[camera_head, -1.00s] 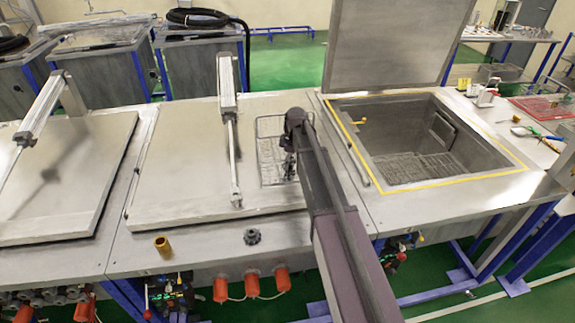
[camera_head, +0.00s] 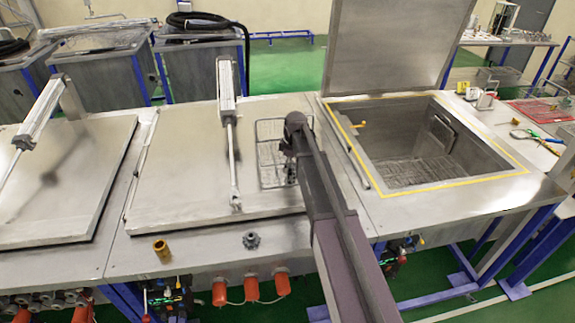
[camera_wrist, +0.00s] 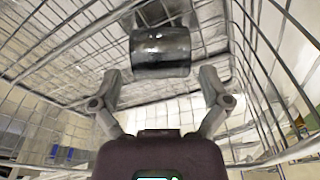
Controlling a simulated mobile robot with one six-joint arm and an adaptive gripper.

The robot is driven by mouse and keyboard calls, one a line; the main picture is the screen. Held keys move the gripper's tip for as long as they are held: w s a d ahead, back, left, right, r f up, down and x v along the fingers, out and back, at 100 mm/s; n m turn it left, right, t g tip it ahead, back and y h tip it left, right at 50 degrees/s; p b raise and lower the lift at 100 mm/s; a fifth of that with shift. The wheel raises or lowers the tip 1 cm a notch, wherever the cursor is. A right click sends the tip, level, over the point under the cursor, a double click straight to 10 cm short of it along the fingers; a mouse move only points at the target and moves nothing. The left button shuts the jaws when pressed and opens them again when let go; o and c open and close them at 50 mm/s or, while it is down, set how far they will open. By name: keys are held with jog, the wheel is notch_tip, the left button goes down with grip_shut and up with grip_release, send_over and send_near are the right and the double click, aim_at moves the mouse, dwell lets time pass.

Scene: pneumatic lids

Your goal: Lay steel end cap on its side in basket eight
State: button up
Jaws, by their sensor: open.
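A dark steel cylinder, which looks like the end cap (camera_wrist: 160,52), is inside a wire basket (camera_wrist: 60,118) in the wrist view. Its curved side faces the camera, and it appears to lie on its side, with bare mesh around it. My gripper (camera_wrist: 163,88) is open, with one finger to each side below the cap in the picture. Neither finger visibly touches it. In the head view the basket (camera_head: 268,130) sits on the closed middle lid, and my gripper (camera_head: 291,172) is down at its right part. My arm hides part of the basket and the cap there.
A brass-coloured ring (camera_head: 162,251) and a dark fitting (camera_head: 251,240) stand on the bench's front edge. A pneumatic cylinder (camera_head: 227,90) stands left of the basket. To the right is an open tank (camera_head: 400,150) with its lid (camera_head: 392,40) raised.

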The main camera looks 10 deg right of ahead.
jog(key=shift+r, duration=0.2)
notch_tip(320, 180, up, 12)
jog(key=d+p, duration=0.1)
jog(key=p, duration=1.1)
jog(key=shift+s+d, duration=0.25)
jog(key=shift+s, duration=0.1)
jog(key=shift+s+f, duration=0.1)
jog(key=shift+f, duration=0.05)
jog(key=s+a+m+h, duration=0.1)
jog(key=s+m, duration=1.2)
jog(key=s, duration=1.5)
jog(key=shift+a+g, duration=0.15)
jog(key=shift+g, duration=0.15)
jog(key=shift+w+f, duration=0.1)
